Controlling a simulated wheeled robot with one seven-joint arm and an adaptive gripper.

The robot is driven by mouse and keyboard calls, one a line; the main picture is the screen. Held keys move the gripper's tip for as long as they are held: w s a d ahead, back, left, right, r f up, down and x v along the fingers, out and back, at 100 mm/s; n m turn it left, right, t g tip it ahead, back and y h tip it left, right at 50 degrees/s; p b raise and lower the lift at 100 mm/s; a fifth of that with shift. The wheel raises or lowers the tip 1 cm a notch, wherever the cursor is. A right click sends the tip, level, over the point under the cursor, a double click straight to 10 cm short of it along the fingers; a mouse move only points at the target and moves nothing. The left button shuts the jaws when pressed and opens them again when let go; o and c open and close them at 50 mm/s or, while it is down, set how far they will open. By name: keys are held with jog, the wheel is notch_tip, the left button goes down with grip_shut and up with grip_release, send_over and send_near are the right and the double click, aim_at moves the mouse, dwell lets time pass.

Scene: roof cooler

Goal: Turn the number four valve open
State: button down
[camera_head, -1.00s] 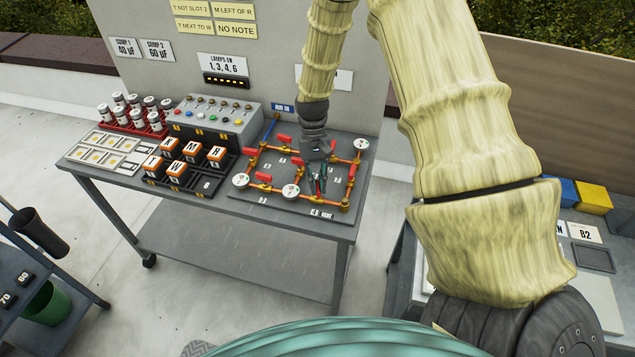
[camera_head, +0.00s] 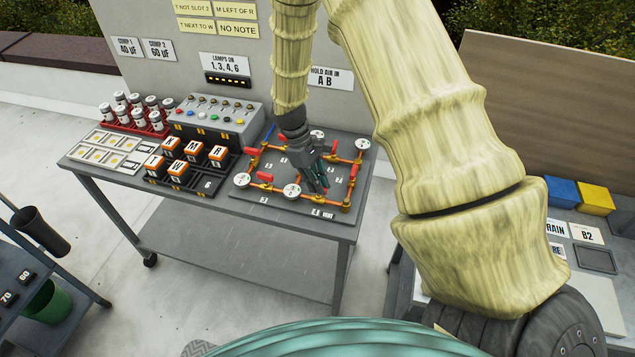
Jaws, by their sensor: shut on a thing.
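The valve board (camera_head: 283,213) is a grey plate on the table. It carries a loop of orange pipes, round white gauges and several red valve handles, one of them at the left (camera_head: 264,177) and one at the back (camera_head: 333,147). My gripper (camera_head: 318,183) is tilted down over the middle right of the board, among the pipes. Its dark fingers are closed at what seems to be a valve handle, which the fingers and wrist mostly hide. The number labels on the board are too small to read surely, so I cannot tell which valve this is.
A grey switch box (camera_head: 215,120), orange-edged lettered blocks (camera_head: 181,165) and a red rack of white cylinders (camera_head: 135,122) stand left of the board. A grey wall with signs (camera_head: 223,59) rises behind. My arm covers much of the right side.

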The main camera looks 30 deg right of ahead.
jog(key=shift+w+r+n, duration=0.1)
jog(key=shift+n, duration=0.3)
jog(key=c, duration=1.5)
grip_release()
jog(key=v, duration=1.2)
jog(key=shift+a, duration=0.1)
